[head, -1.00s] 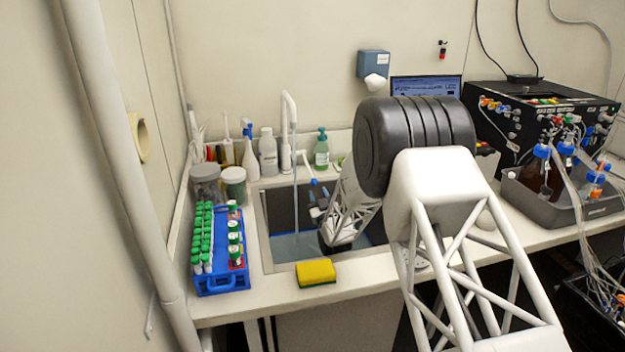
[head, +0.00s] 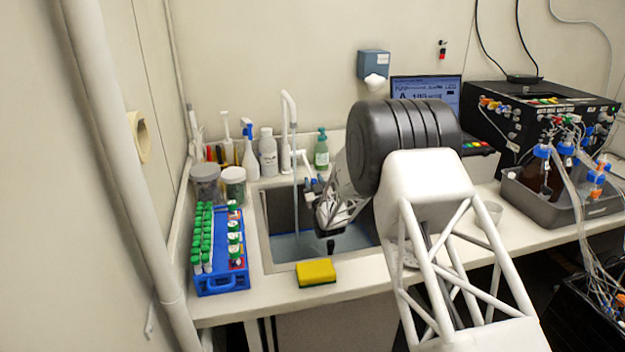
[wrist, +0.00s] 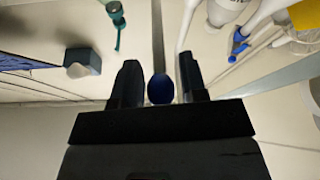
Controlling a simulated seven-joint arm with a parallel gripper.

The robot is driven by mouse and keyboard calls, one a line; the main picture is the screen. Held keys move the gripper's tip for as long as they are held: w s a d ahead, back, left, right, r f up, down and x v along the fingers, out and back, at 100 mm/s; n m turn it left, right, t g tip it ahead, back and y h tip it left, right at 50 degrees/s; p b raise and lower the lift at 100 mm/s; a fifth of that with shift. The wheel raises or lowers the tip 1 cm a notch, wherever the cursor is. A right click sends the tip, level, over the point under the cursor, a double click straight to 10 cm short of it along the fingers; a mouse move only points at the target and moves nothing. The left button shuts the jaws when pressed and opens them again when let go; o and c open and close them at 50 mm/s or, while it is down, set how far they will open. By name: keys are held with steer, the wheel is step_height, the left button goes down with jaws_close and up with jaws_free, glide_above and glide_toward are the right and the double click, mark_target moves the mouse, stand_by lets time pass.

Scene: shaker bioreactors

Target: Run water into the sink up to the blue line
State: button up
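The sink (head: 262,225) is set in the white counter. Pale blue-grey water (head: 288,247) lies in it, and a thin stream (head: 295,205) runs down from the tall white faucet (head: 289,105). I cannot make out the blue line apart from the water. My gripper (head: 312,186) is above the sink, right of the stream, by the faucet's lever. In the wrist view, a round blue knob (wrist: 160,88) sits between my two dark fingers (wrist: 160,84), with narrow gaps visible on both sides. My arm hides the sink's right part.
A yellow sponge (head: 316,272) lies at the sink's front edge. A blue tube rack (head: 222,283) and two jars stand left. Several bottles, including a green soap bottle (head: 321,152), stand behind. Bioreactor equipment (head: 540,125) fills the right.

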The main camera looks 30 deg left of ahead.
steer(key=shift+x, duration=0.8)
steer(key=shift+f, duration=0.1)
steer(key=shift+c, duration=0.4)
jaws_close()
